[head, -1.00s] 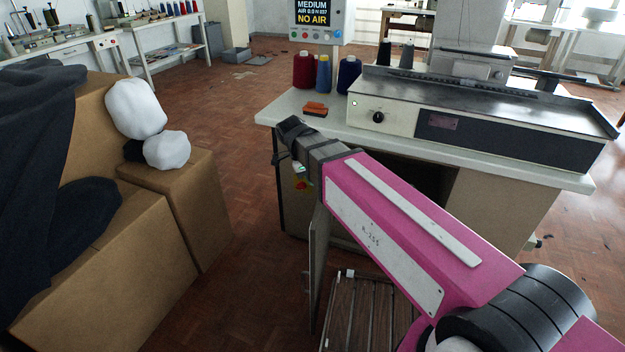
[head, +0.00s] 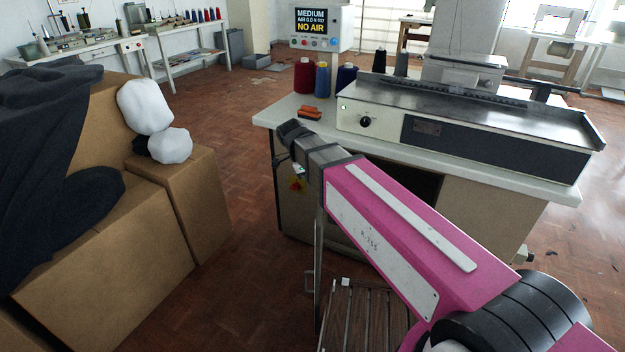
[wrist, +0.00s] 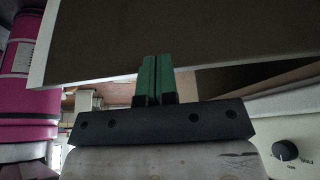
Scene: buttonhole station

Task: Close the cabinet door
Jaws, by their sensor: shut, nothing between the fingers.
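The cabinet door (head: 318,250) stands open under the worktable and shows almost edge-on in the head view, with a handle (head: 308,283) low on its left side. The cabinet (head: 290,215) has a dark opening to the right of the door. My gripper is mostly hidden behind my pink arm in the head view, close to the door's upper end. In the wrist view, my gripper (wrist: 155,62) has its green fingers together and empty, at the lower edge of a dark, pale-edged panel (wrist: 200,40) that looks like the door. Contact cannot be told.
The worktable (head: 275,114) carries a machine (head: 470,120), thread cones (head: 322,80) and an orange-black block (head: 308,113). Cardboard boxes (head: 100,245) with dark cloth stand at left. A slatted wooden platform (head: 365,315) lies below the door. Floor between boxes and cabinet is clear.

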